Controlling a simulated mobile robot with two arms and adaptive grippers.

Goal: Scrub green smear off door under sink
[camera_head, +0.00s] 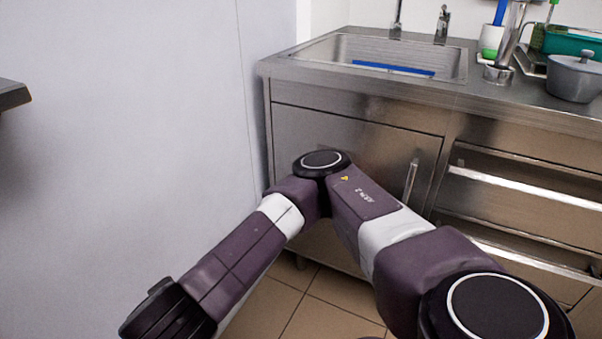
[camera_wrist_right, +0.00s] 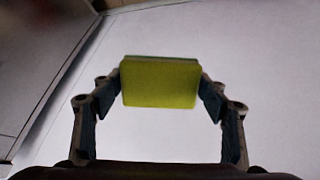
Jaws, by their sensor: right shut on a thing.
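My right gripper (camera_wrist_right: 160,88) is shut on a yellow sponge (camera_wrist_right: 160,84) with a thin green layer along its top edge, seen in the right wrist view. A pale flat surface lies behind the sponge; I cannot tell whether they touch. In the head view, the steel door (camera_head: 378,146) under the sink (camera_head: 330,50) is shut, with a vertical handle (camera_head: 411,179) at its right. My right arm crosses in front and hides much of it. No green smear shows on the visible part. The right gripper's fingers and my left gripper are out of the head view.
A pale wall (camera_head: 130,110) stands close on the left, beside the cabinet. A grey pot (camera_head: 574,77) and a green bin (camera_head: 570,42) stand on the counter. Tiled floor (camera_head: 325,309) shows below.

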